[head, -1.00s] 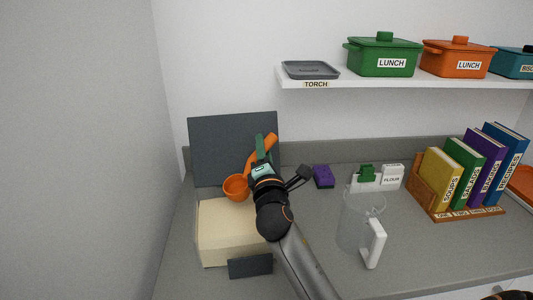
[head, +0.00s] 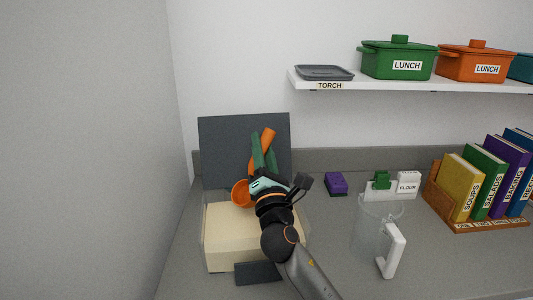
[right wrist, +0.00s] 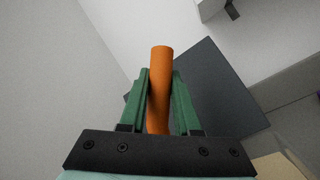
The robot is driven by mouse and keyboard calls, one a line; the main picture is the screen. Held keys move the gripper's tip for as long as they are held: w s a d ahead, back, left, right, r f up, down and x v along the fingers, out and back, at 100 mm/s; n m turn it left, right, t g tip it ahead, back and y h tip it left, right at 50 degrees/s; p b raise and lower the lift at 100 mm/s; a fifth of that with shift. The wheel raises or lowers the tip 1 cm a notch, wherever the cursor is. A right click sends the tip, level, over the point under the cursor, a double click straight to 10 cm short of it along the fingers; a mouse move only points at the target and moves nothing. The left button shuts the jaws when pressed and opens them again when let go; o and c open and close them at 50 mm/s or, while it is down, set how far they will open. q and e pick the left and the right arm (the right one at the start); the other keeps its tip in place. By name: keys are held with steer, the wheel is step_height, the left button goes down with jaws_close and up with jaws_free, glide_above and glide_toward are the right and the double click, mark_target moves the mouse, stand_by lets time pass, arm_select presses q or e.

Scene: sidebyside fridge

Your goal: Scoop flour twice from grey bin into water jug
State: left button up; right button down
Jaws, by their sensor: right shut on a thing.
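My right gripper (head: 263,160) is shut on the handle of an orange scoop (head: 241,193). In the right wrist view the orange handle (right wrist: 160,85) stands between the two green fingers. The scoop's bowl is tilted, at the left of the gripper, over the open flour bin (head: 228,247). Pale flour (head: 235,225) fills the bin, and the dark lid (head: 215,140) stands raised behind it. I cannot tell whether the bowl touches the flour or what it holds. The clear water jug (head: 368,238) with a white handle stands to the right on the counter. My left gripper is not in view.
A purple block (head: 336,183) and a white FLOUR holder with a green piece (head: 382,181) stand behind the jug. A book rack (head: 475,225) is at the right. A shelf (head: 420,87) above holds lunch pots and a grey tray. Counter is clear between bin and jug.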

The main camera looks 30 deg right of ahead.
steer(key=shift+a+n, duration=0.2)
steer(key=shift+n, duration=0.2)
steer(key=shift+f+b, duration=0.65)
steer(key=shift+b, duration=0.1)
steer(key=shift+f+b, duration=0.35)
steer(key=shift+f, duration=0.05)
steer(key=shift+f+b, duration=0.55)
steer(key=shift+f, duration=0.1)
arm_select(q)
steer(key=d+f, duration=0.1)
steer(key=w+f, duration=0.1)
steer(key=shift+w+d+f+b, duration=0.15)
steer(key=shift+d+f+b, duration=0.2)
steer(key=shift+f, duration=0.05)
arm_select(e)
steer(key=shift+f, duration=0.4)
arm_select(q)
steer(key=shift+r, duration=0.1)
